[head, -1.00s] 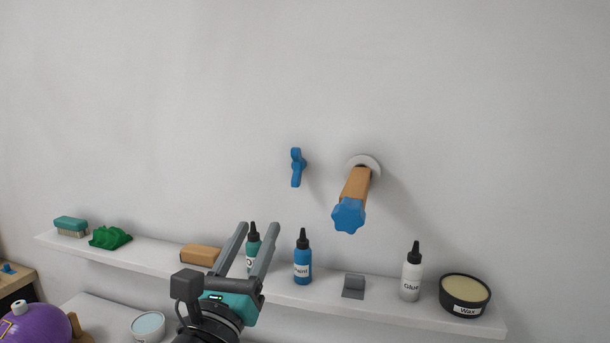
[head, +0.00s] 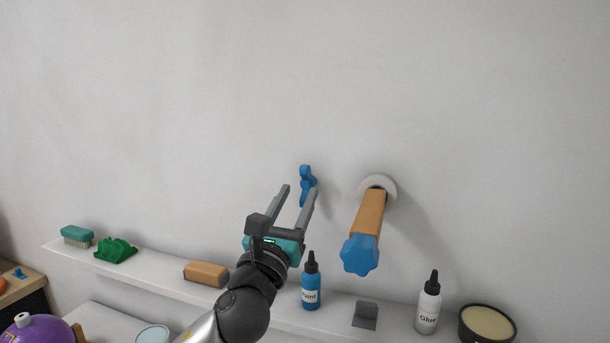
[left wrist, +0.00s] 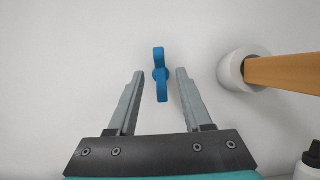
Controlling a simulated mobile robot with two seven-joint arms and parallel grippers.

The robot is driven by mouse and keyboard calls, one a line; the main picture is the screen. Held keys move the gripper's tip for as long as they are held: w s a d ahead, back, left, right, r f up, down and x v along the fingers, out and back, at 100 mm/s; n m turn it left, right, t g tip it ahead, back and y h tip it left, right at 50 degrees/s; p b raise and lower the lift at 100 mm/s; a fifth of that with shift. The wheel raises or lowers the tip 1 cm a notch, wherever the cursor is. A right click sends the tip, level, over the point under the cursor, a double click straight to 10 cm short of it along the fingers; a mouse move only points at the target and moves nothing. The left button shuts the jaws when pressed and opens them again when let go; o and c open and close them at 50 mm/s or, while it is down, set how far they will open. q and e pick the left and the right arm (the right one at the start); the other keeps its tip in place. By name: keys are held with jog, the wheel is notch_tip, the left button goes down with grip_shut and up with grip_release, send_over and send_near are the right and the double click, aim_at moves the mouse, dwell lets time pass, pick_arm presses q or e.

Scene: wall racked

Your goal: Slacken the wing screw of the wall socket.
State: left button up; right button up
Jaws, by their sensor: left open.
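The blue wing screw (head: 307,183) sticks out of the white wall, its wings close to upright. It also shows in the left wrist view (left wrist: 160,75), between and just beyond my fingertips. My left gripper (head: 298,192) is open and empty, its fingers pointing at the wall with one on each side of the screw's line. I see no contact with the screw. The wall socket is the white round collar (head: 378,184) to the right of the screw, also in the left wrist view (left wrist: 234,70). An orange bar (head: 369,212) with a blue star-shaped knob (head: 359,255) juts out of it. My right gripper is not in view.
A white shelf (head: 150,272) runs along the wall below. It carries a brush (head: 77,236), a green lump (head: 116,250), an orange block (head: 206,273), a blue paint bottle (head: 311,285), a grey bracket (head: 365,314), a glue bottle (head: 428,305) and a wax tin (head: 487,323).

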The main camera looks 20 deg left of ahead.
aim_at(303, 185)
pick_arm(q)
jog(key=shift+p+x, duration=0.3)
jog(key=shift+x, duration=2.4)
jog(key=shift+c, duration=0.2)
grip_shut()
